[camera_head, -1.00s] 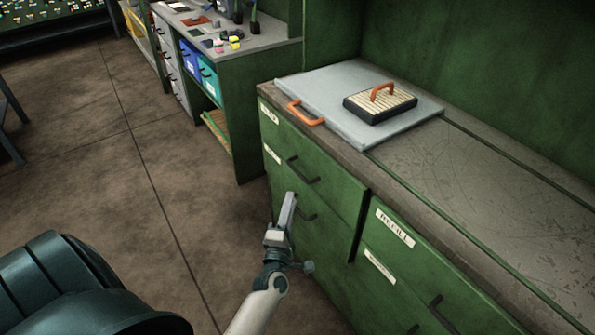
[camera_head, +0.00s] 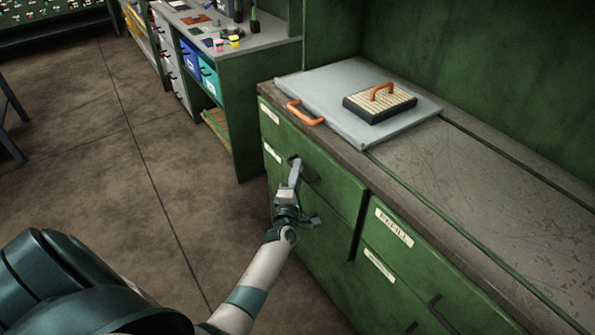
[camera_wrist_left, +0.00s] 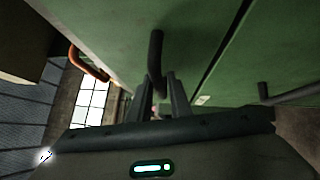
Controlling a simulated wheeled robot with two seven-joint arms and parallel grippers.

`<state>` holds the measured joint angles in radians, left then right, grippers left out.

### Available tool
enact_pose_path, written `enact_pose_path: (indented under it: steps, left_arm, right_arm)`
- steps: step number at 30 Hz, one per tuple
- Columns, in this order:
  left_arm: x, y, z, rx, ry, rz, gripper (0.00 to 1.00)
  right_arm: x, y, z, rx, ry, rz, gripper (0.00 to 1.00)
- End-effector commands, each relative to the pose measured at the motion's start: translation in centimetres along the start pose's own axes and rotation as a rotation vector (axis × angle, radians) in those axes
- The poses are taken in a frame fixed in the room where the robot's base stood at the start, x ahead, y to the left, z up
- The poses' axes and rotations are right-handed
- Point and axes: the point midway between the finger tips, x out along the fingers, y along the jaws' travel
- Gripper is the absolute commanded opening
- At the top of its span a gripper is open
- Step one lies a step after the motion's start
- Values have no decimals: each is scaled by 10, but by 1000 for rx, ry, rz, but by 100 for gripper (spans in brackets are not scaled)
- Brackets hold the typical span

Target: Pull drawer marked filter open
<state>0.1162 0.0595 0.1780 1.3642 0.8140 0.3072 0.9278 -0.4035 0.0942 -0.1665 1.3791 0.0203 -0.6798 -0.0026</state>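The green cabinet has drawers with white labels and dark bar handles. The upper left drawer (camera_head: 330,190) is shut; its label (camera_head: 269,113) is too small to read. Its dark handle (camera_head: 312,176) also shows in the left wrist view (camera_wrist_left: 155,62). A second label (camera_head: 272,153) sits lower on the left, also unreadable. I cannot tell which drawer is marked filter. My left gripper (camera_head: 295,168) is at the upper left drawer's handle. In the left wrist view its fingers (camera_wrist_left: 160,85) are apart, with the handle's end at the gap between the tips; contact is unclear. My right gripper is not in view.
On the cabinet top lie a grey board (camera_head: 330,95) with an orange handle (camera_head: 305,113) and a ribbed block (camera_head: 380,103) with an orange grip. A right-hand drawer with a label (camera_head: 394,228) is shut. Open floor (camera_head: 90,170) lies to the left.

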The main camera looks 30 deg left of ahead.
Motion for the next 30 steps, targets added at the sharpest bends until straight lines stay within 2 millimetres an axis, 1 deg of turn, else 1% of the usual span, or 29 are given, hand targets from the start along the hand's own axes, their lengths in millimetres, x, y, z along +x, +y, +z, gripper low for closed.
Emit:
enact_pose_path:
  steps: [5, 7, 8, 15, 20, 26, 30]
  left_arm:
    - [0, 0, 0, 0, 0, 0, 18]
    - [0, 0, 0, 0, 0, 0, 4]
    - [0, 0, 0, 0, 0, 0, 0]
    - [-1, 0, 0, 0, 0, 0, 0]
    - [-6, 2, -6, 1, 0, 0, 0]
    - [-24, 6, -23, 2, 0, -2, 0]
    - [-43, 12, -43, 4, 0, -3, 0]
  right_arm:
    - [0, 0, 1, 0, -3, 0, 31]
    - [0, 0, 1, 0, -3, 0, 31]
    - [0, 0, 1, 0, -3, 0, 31]
    - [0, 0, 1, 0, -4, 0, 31]
    - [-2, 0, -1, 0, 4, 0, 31]
    - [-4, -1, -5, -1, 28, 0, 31]
    - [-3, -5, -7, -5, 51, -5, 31]
